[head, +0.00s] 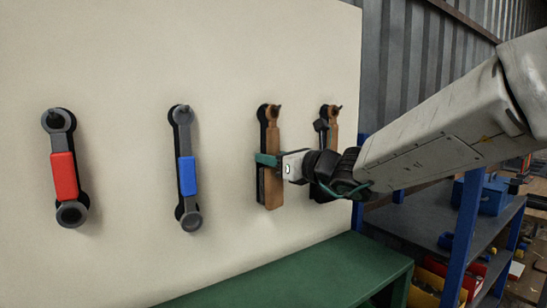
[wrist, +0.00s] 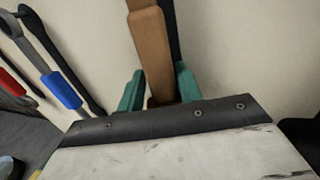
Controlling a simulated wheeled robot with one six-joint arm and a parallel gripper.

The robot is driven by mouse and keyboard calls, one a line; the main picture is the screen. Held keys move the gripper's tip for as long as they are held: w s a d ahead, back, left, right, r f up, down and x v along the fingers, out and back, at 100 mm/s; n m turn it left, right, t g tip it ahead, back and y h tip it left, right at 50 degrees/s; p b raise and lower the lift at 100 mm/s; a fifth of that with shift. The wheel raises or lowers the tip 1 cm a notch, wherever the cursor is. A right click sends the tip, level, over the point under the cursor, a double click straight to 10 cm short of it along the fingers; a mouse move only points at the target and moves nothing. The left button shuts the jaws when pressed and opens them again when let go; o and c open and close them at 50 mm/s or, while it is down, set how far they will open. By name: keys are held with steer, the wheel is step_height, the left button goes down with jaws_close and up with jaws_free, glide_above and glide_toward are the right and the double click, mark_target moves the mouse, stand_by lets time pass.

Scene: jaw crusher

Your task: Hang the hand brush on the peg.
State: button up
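The hand brush (head: 272,165) is a long, narrow brown wooden piece, upright against the cream board. Its top end lies at a dark peg (head: 276,109), third from the left; I cannot tell for sure whether the peg goes through it. A black outline shape lies just left of it. My gripper (head: 268,160) reaches in from the right, with teal fingers around the brush's middle. In the wrist view the brush (wrist: 157,55) runs between both fingers, which look shut on its sides. Its lower end is hidden there by my gripper body.
A red-handled tool (head: 64,177) and a blue-handled tool (head: 187,176) hang at the left. Another brown tool (head: 333,125) hangs close on the right, partly behind my arm. A green bench (head: 300,275) runs below the board; a blue-framed shelf (head: 465,220) stands right.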

steer(key=shift+w+d, duration=0.25)
steer(key=shift+w, duration=0.05)
steer(key=shift+c, duration=0.3)
steer(key=shift+o, duration=0.3)
steer(key=shift+s+d+f, duration=0.1)
steer(key=shift+s+d, duration=0.05)
steer(key=shift+d, duration=0.05)
steer(key=v, duration=0.7)
steer(key=s+d+f+n+g+h, duration=0.1)
steer(key=s+f+n+g+h, duration=0.1)
steer(key=s+f+n+g, duration=0.55)
steer(key=s+d+f+n+g+h, duration=0.1)
steer(key=s+f+n+g, duration=0.3)
steer(key=s+n, duration=0.7)
steer(key=s+d+f+n+h, duration=0.3)
steer(key=s+d+n+h, duration=0.1)
steer(key=s+d, duration=0.3)
steer(key=s+d+f+n+h, duration=0.3)
steer(key=s+d+h, duration=0.3)
steer(key=d, duration=0.6)
steer(key=shift+s+f+n+t+h, duration=0.35)
steer(key=shift+s+t+h, duration=0.1)
steer(key=shift+s, duration=0.3)
